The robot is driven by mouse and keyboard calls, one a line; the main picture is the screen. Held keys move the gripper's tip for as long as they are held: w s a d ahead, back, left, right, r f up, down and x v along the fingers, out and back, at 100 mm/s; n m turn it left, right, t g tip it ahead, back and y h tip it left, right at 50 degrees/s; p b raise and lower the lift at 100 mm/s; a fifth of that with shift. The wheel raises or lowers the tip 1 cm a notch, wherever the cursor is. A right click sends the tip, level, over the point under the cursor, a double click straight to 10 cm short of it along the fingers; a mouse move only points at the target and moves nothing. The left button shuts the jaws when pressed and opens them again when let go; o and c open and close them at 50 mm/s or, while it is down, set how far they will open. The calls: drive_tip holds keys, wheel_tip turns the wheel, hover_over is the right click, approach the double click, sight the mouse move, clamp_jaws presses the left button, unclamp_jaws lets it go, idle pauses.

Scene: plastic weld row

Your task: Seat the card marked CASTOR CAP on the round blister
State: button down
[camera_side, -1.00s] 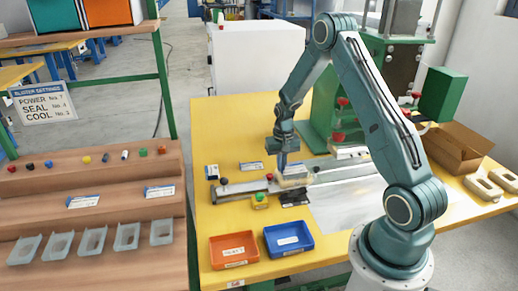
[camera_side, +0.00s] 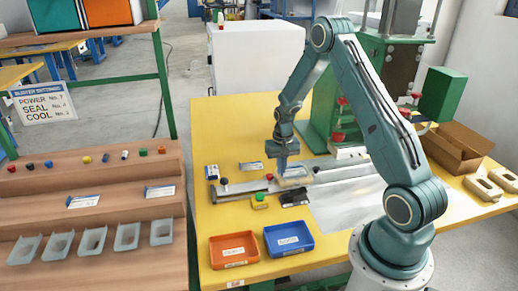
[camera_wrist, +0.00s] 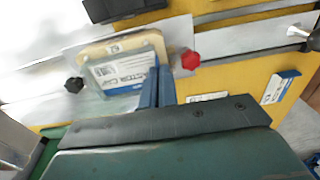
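The card marked CASTOR CAP (camera_wrist: 122,76) is white with a blue printed edge. In the wrist view it lies against a tan holder with a clear part, and part of its lettering is covered by my fingers. My gripper (camera_wrist: 157,88) has its blue fingers close together at the card's right end, apparently pinching it. In the side view my gripper (camera_side: 282,171) points down over the clear blister holder (camera_side: 296,182) on the grey rail. The round blister's outline is not clear, and I cannot tell whether the card lies flat on it.
A red knob (camera_wrist: 190,60) and a black knob (camera_wrist: 74,85) flank the holder. Another card (camera_wrist: 280,87) lies on the yellow table. An orange tray (camera_side: 234,262) and a blue tray (camera_side: 288,252) stand at the front. A green press (camera_side: 325,110) stands behind.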

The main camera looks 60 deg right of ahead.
drive_tip(key=c, duration=1.6)
unclamp_jaws()
drive_tip(key=c, duration=0.4)
drive_tip(key=shift+c, duration=0.2)
drive_tip(key=shift+r, duration=0.15)
drive_tip(key=shift+r, duration=3.35)
